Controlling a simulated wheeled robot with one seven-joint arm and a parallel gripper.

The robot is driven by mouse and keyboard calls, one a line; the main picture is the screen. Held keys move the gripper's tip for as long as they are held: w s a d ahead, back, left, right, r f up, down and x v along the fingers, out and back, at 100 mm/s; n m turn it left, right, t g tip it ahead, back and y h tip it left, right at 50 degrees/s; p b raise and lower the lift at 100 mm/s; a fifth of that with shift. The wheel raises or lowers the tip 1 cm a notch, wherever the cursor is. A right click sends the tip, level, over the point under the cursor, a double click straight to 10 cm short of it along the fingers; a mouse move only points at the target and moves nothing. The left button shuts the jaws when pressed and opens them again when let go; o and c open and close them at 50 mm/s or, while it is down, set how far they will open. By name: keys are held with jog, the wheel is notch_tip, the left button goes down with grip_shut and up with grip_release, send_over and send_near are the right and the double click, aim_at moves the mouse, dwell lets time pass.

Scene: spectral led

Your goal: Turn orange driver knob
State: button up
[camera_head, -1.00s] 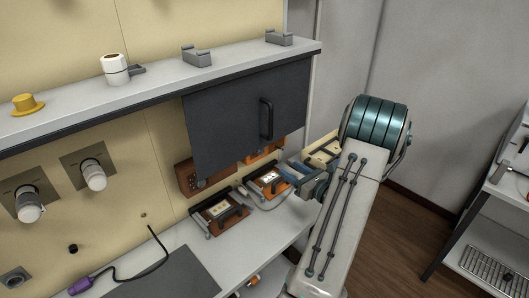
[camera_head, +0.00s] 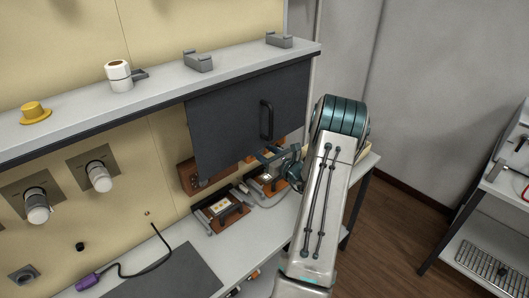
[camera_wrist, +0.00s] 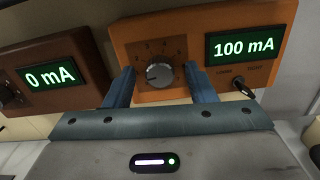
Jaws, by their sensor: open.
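The orange driver (camera_wrist: 150,42) fills the upper middle of the wrist view. Its round grey knob (camera_wrist: 160,75) sits on a numbered dial, and its green display (camera_wrist: 243,46) reads 100 mA. My gripper (camera_wrist: 162,80) is open, with one blue finger on each side of the knob in the picture. I cannot tell whether either finger touches it. In the head view my gripper (camera_head: 272,158) is under the dark hanging panel, in front of the orange driver (camera_head: 250,158), which is mostly hidden.
The dark panel (camera_head: 245,120) with a handle hangs above. Wood-framed devices (camera_head: 220,208) sit on the bench just below.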

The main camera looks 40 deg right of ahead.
jog(key=c, duration=1)
jog(key=shift+o, duration=0.2)
jog(key=shift+m, duration=0.3)
jog(key=m+p, duration=0.3)
jog(key=m, duration=0.7)
jog(key=shift+d, duration=0.1)
jog(key=shift+m, duration=0.4)
jog(key=o, duration=1)
jog(key=shift+c, duration=0.2)
